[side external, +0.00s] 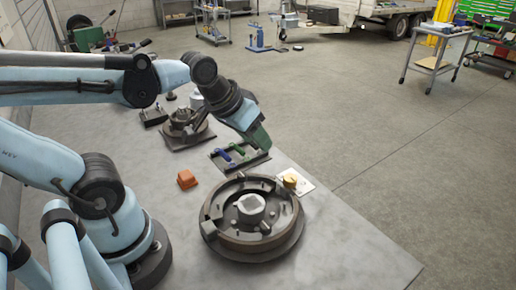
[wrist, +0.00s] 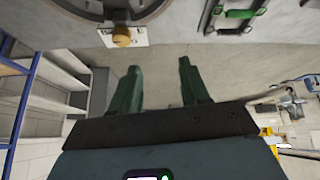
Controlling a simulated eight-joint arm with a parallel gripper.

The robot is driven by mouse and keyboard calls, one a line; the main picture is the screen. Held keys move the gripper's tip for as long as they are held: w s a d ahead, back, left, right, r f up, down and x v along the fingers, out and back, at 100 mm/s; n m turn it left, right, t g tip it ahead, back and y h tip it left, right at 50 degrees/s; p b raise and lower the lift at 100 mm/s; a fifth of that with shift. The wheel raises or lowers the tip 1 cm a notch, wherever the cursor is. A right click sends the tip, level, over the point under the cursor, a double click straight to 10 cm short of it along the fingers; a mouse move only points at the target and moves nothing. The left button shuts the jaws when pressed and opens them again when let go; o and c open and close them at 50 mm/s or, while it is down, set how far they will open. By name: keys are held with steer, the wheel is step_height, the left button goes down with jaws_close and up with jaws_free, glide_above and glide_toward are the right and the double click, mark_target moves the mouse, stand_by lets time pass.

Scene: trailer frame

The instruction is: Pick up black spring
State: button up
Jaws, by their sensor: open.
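I cannot pick out a black spring for certain in either view. A dark rack (side external: 222,166) on the table holds a blue piece (side external: 222,155) and a green piece (side external: 237,149); part of it is hidden by my gripper. My gripper (side external: 262,142) has green fingers and is above the rack's right end in the side view. In the wrist view my gripper (wrist: 158,82) has its two fingers apart with nothing between them. There the rack (wrist: 212,14), with its green piece (wrist: 240,14), is at the top edge, beyond the fingertips.
A large brake drum assembly (side external: 290,228) stands at the front of the table (side external: 340,255). Beside it is a yellow knob (side external: 290,180) on a white plate (side external: 303,188). An orange block (side external: 187,179) lies left of the rack. A smaller hub (side external: 185,135) stands behind. The table's front right is clear.

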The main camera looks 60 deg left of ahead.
steer(key=w+a+r+n+g, duration=0.2)
steer(key=w+a+n+g, duration=0.1)
steer(key=w+a+n, duration=0.5)
steer(key=n+g, duration=0.3)
steer(key=n, duration=0.5)
glide_above(253, 144)
step_height(253, 144, down, 4)
steer(key=f, duration=0.5)
steer(key=shift+w+a+f, duration=0.25)
steer(key=shift+a+f, duration=0.2)
steer(key=shift+f, duration=1.15)
steer(key=shift+a+f, duration=0.15)
steer(key=shift+f, duration=1.15)
steer(key=shift+s, duration=0.1)
jaws_close()
